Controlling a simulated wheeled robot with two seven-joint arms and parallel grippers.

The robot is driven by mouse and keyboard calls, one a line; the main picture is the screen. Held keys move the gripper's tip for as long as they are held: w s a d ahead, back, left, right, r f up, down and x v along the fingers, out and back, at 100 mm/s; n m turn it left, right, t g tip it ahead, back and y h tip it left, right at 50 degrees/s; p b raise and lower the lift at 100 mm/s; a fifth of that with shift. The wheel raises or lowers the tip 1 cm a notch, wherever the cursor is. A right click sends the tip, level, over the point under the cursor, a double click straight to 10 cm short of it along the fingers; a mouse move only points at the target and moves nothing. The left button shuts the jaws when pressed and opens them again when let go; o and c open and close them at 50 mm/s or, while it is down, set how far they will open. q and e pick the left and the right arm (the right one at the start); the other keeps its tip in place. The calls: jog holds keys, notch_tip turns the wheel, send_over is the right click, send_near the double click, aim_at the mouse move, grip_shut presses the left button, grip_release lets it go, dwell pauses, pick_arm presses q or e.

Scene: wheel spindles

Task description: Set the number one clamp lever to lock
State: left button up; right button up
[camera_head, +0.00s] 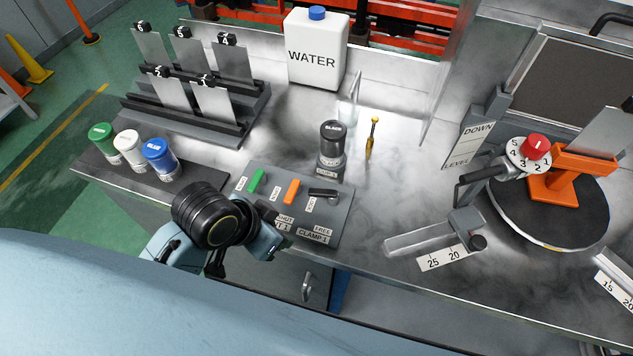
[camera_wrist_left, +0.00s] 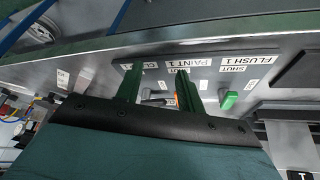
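The number one clamp lever (camera_head: 323,193) is a short black lever at the right end of the grey control panel (camera_head: 338,222) in the head view. It lies crosswise, above the labels FREE and CLAMP 1 (camera_head: 313,236). I cannot tell its exact setting. My left gripper (camera_head: 270,222) is at the panel's front edge, below and left of the lever. In the left wrist view the gripper (camera_wrist_left: 158,70) has its two dark green fingers apart. A small black piece, probably the lever (camera_wrist_left: 154,101), shows in the gap between them; contact is not visible. My right gripper is out of view.
A green lever (camera_head: 256,181) and an orange lever (camera_head: 292,191) stand on the same panel, left of the clamp lever. A black-capped container (camera_head: 331,146) stands behind it. Coloured-lid jars (camera_head: 158,154) are on the left.

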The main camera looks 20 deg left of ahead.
pick_arm(q)
jog(key=w+d+r+m+h, duration=0.2)
jog(key=w+d+r+m, duration=0.2)
jog(key=w, duration=0.1)
jog(key=m+g, duration=0.3)
jog(key=m, duration=0.3)
send_near(321, 191)
jog(key=shift+y, duration=0.3)
jog(key=x, duration=0.3)
jog(key=b+x, duration=0.1)
jog(key=x, duration=0.3)
jog(key=shift+d+f, duration=0.2)
jog(key=shift+d, duration=0.15)
jog(key=shift+c, duration=0.5)
jog(key=shift+g, duration=0.3)
grip_shut()
